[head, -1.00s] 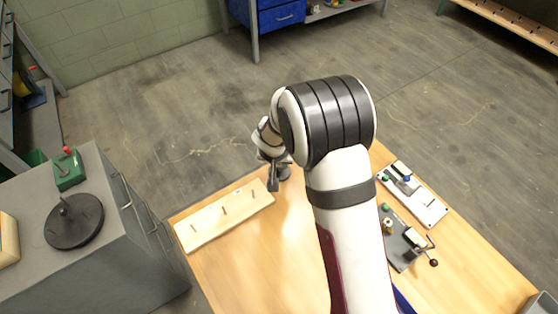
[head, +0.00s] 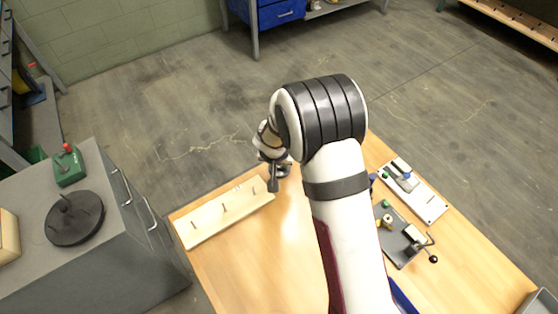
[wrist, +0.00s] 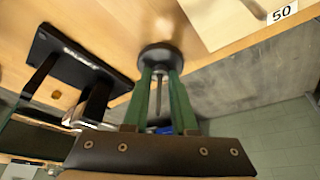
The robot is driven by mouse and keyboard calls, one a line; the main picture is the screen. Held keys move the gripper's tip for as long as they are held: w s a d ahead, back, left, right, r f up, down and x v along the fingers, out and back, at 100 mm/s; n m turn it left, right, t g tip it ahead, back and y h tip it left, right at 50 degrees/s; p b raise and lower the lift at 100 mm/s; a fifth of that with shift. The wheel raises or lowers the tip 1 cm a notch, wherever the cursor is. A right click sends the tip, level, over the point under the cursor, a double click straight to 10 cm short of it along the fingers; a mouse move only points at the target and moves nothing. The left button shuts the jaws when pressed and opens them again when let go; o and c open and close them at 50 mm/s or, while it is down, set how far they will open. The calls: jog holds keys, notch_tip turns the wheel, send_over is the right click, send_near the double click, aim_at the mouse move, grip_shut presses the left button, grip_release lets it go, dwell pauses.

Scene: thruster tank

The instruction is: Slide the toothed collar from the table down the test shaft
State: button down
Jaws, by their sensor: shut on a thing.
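My gripper (wrist: 160,82) points at the table in the wrist view, its green fingers shut on a dark round piece, which looks like the toothed collar (wrist: 155,51). Its teeth cannot be made out. A thin metal rod (wrist: 158,92) shows between the fingers. I cannot tell whether it is the test shaft or whether it passes through the collar. In the head view my gripper (head: 277,180) is near the far edge of the wooden table, beside the right end of the pale pegged board (head: 210,228), and is partly hidden by my arm.
A dark plate with a lever clamp (head: 403,238) and a white fixture plate (head: 428,207) lie on the table's right. A black plate with a bracket (wrist: 100,62) is left of my fingers in the wrist view. A grey cabinet (head: 105,260) stands left. The table's front middle is clear.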

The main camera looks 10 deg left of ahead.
jog(key=c, duration=0.6)
grip_release()
jog(key=shift+c, duration=0.2)
jog(key=w+v, duration=0.1)
jog(key=v, duration=1.8)
jog(key=shift+r, duration=0.45)
